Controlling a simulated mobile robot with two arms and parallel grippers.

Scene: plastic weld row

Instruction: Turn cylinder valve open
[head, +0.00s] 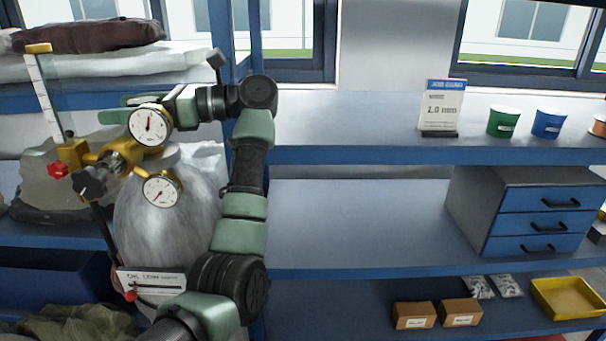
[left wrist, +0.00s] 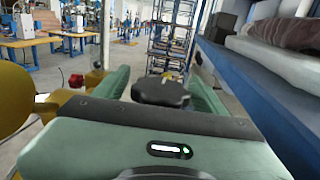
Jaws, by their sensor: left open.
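The gas cylinder (head: 170,225) stands upright at the left in the head view, grey-white, with a brass regulator (head: 112,160) on top. The regulator carries an upper gauge (head: 150,125), a lower gauge (head: 161,190), a black knob (head: 90,184) and a red knob (head: 58,170). My left gripper (head: 122,109) is open, pointing left behind the upper gauge. In the left wrist view, a dark lobed handwheel (left wrist: 161,91) appears between its green fingers; contact cannot be told. In the head view the gauge and gripper hide that handwheel. My right gripper is not in view.
A blue-edged shelf (head: 400,154) runs right, with a sign (head: 441,107) and cups (head: 504,121). A drawer unit (head: 540,215) stands below. Sacks (head: 95,36) lie on a shelf behind the cylinder. A flowmeter tube (head: 45,95) rises beside the regulator.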

